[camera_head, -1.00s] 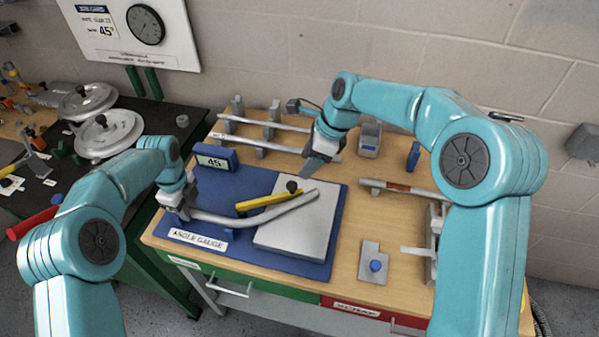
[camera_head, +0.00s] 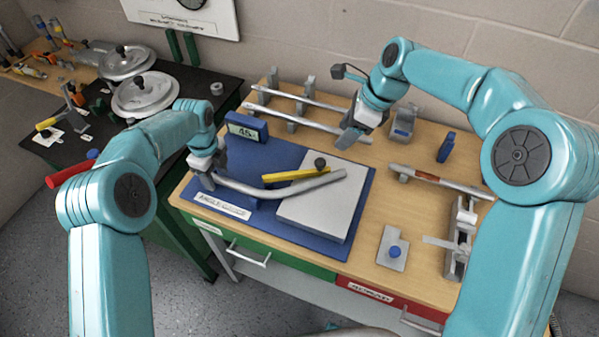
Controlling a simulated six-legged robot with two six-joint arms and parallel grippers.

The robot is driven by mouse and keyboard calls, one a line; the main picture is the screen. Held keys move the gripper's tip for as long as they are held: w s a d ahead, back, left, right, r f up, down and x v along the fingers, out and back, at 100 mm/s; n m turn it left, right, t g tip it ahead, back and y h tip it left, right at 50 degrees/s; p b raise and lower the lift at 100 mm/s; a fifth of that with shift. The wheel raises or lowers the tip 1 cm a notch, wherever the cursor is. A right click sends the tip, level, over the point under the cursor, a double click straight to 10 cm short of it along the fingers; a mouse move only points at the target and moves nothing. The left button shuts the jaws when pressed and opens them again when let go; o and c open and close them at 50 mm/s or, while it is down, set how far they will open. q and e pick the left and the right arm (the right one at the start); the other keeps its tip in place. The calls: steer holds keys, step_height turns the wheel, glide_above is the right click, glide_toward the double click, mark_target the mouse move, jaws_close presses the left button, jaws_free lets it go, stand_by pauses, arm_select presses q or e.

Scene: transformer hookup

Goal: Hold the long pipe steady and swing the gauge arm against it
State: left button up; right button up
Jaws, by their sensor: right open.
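The long grey pipe (camera_head: 262,191) has a bend and lies across the blue mat (camera_head: 355,212) and the light grey plate (camera_head: 322,213). My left gripper (camera_head: 207,172) is at the pipe's left end and appears shut on it; its fingers are partly hidden. The yellow gauge arm (camera_head: 293,175) lies on the plate along the far side of the pipe's right part, with a dark knob (camera_head: 320,163) at its right end. Whether arm and pipe touch is not clear. My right gripper (camera_head: 347,138) is open and empty, above the mat's far edge, beyond the knob.
A small display reading 45 (camera_head: 246,129) stands at the mat's back left. Straight pipes (camera_head: 300,97) rest on supports behind. A pipe with a red band (camera_head: 430,175) and a clamp fixture (camera_head: 459,238) are at right. A grey plate with blue knob (camera_head: 393,249) lies in front.

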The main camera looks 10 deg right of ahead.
arm_select(q)
step_height(320, 180, up, 12)
stand_by(0.5)
steer(key=shift+s, duration=0.1)
